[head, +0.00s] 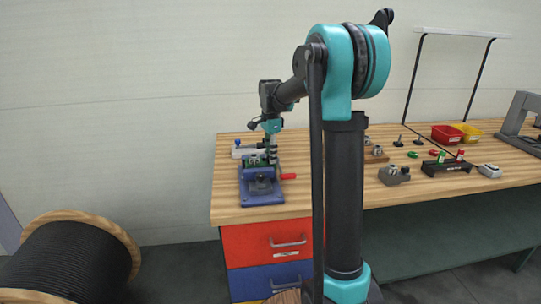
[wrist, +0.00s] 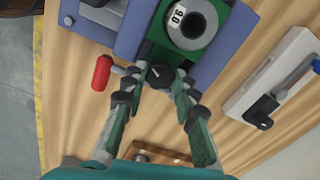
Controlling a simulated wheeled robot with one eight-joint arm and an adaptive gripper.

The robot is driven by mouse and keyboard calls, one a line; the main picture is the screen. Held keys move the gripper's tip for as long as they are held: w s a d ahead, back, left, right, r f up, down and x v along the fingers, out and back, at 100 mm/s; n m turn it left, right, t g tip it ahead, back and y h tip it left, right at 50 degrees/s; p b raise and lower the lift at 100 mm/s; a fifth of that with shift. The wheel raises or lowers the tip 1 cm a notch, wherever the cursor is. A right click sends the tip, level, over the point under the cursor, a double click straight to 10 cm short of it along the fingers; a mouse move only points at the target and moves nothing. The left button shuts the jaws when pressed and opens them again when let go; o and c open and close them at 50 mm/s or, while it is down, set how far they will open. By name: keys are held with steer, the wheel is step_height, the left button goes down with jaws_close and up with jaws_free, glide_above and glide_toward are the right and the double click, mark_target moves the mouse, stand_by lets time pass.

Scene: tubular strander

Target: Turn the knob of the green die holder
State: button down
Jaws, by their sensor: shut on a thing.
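In the wrist view the green die holder (wrist: 148,50) sits on a blue base (wrist: 232,40). It carries a grey ring-shaped die (wrist: 191,22) with a white number label. Its small dark knob (wrist: 160,76), with a light mark on top, is at the near edge of the holder. My gripper (wrist: 160,80) comes from below in that view, with a fingertip on either side of the knob, closed on it. In the head view my gripper (head: 271,145) points down over the blue device (head: 262,198) on the bench; the knob is too small to make out there.
A red crank handle (wrist: 101,73) sticks out close to the left finger. A white fixture (wrist: 268,85) with a black clamp lies to the right. The wooden bench (head: 330,185) also holds red (head: 446,133) and yellow bins and small parts. A cable reel (head: 75,255) stands on the floor.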

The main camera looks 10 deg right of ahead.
steer(key=n, duration=0.6)
stand_by(0.6)
steer(key=c, duration=1.2)
jaws_free()
steer(key=shift+r, duration=4.05)
